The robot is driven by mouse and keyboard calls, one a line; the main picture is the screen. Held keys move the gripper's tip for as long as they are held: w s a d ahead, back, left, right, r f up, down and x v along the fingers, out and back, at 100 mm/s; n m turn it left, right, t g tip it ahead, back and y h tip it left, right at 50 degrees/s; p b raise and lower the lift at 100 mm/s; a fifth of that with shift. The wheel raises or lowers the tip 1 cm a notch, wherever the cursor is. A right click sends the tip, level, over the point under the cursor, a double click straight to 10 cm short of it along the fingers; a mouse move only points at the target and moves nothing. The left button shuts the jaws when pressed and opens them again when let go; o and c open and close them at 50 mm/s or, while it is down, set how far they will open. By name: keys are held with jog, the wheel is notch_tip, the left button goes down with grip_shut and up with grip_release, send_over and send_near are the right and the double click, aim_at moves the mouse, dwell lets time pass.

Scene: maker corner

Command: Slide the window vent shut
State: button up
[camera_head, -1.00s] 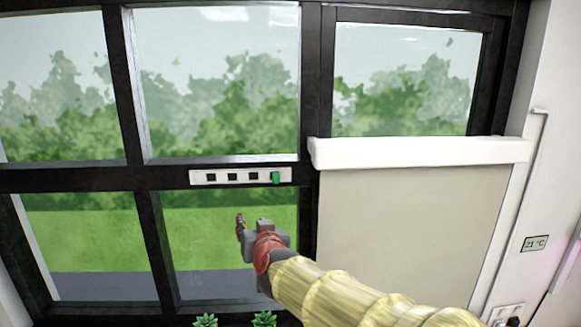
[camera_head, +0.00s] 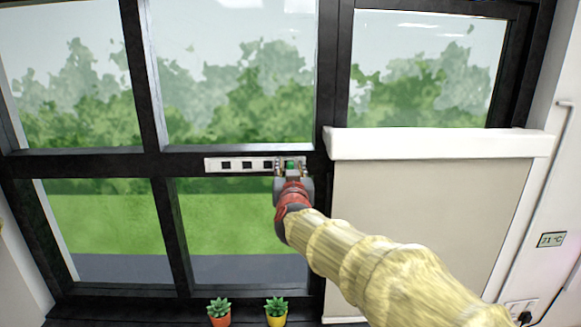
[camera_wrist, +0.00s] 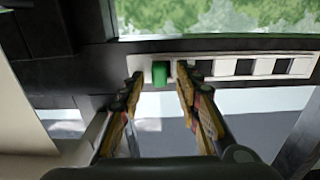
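The window vent (camera_head: 236,165) is a white strip on the dark crossbar of the window, with dark square slots showing to the left of its green tab (camera_head: 291,165) in the head view. In the wrist view the vent (camera_wrist: 264,66) runs to the right of the green tab (camera_wrist: 159,73). My gripper (camera_head: 291,171) is at the vent's right end, over the tab. In the wrist view my gripper (camera_wrist: 159,88) is open, one finger on each side of the tab, with gaps visible on both sides. In the head view the gripper partly hides the tab and the strip's right end.
A beige roller blind (camera_head: 425,225) with a white top box (camera_head: 435,144) hangs right of the vent, beside my arm. Potted plants in an orange pot (camera_head: 219,319) and a yellow pot (camera_head: 276,318) stand below.

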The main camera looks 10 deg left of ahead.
jog(key=shift+w, duration=0.1)
jog(key=shift+c, duration=0.8)
grip_shut()
